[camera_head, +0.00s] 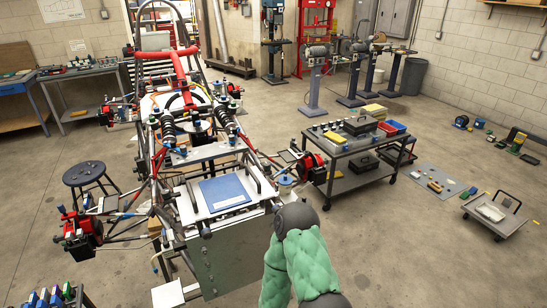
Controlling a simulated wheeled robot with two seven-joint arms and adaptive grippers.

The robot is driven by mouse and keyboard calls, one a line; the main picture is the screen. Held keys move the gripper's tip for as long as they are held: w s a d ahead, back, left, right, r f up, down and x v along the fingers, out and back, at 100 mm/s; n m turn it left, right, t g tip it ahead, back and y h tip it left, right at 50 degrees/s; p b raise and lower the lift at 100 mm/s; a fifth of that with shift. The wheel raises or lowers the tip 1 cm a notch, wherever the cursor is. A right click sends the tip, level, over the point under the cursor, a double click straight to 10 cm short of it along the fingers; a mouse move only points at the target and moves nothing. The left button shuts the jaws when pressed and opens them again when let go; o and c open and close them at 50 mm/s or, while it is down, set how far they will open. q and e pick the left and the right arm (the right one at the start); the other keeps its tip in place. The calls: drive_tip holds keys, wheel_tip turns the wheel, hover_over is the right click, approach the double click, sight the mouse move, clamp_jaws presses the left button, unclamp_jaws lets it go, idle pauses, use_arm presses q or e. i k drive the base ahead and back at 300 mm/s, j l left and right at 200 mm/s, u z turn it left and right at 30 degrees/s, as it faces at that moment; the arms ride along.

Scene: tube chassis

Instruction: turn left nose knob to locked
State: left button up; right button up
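The tube chassis (185,62) stands at left centre, with its dull green front plate (228,262) facing me. A pale tray-like panel (190,205) with a blue sheet (224,191) and black handles lies above that plate. A small dark fitting (205,231) sits at the panel's front left edge. It is too small to tell whether it is the left nose knob or how it is turned. A green arm of mine, bent at a dark joint, rises at bottom centre and covers the front plate's right side. Neither gripper shows.
A wheeled cart (350,153) with boxes and bins stands right of the chassis. A round dark stool (84,173) is at the left. A low trolley (497,215) and a grey mat (436,183) lie at the right. The floor between my arm and the trolley is clear.

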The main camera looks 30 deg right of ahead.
sight(266, 165)
drive_tip(key=z, duration=1.05)
drive_tip(key=i+l+u, duration=0.25)
drive_tip(key=k+j, duration=0.05)
drive_tip(key=k, duration=0.05)
